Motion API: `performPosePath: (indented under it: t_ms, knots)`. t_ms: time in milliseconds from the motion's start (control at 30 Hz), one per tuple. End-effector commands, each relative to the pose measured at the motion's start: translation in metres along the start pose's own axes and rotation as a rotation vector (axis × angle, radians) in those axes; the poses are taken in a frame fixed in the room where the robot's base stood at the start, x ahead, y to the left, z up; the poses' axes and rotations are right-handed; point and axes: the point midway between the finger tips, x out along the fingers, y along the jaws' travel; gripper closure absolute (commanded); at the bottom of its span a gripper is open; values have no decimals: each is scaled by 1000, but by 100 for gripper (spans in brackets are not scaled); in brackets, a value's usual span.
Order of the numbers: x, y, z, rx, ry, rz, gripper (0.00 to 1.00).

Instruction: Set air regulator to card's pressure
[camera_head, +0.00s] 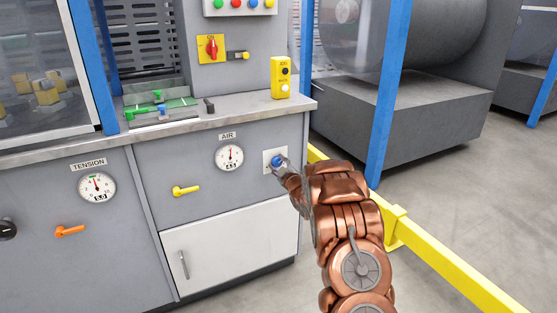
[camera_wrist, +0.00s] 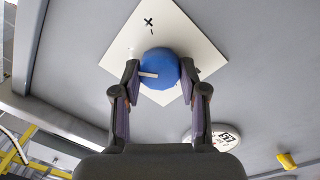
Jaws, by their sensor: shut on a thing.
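The air regulator knob is blue and round, on a pale square plate (camera_head: 267,162) on the grey cabinet front. The knob (camera_head: 277,160) is partly covered by my gripper (camera_head: 283,171) in the head view. In the wrist view the knob (camera_wrist: 160,69) sits between the two fingers of my gripper (camera_wrist: 162,75), which is shut on it. A white pointer mark shows on the knob. The AIR gauge (camera_head: 229,157) is left of the knob, its red needle pointing about straight up; its small digits are hard to read. No card with a pressure is clearly seen.
The TENSION gauge (camera_head: 96,187) and an orange lever (camera_head: 70,231) are at left. A yellow lever (camera_head: 186,190) is below the AIR gauge. A yellow button box (camera_head: 281,78) stands on the counter. A yellow rail (camera_head: 430,250) and blue post (camera_head: 388,90) are at right.

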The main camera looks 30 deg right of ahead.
Motion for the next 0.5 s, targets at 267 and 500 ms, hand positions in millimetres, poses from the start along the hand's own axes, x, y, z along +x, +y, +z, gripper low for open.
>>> performPosePath:
  t_ms: [267, 500]
  knots:
    - [0, 0, -2, 104, -6, -3, 92]
    - [0, -1, -1, 130, -7, -4, 92]
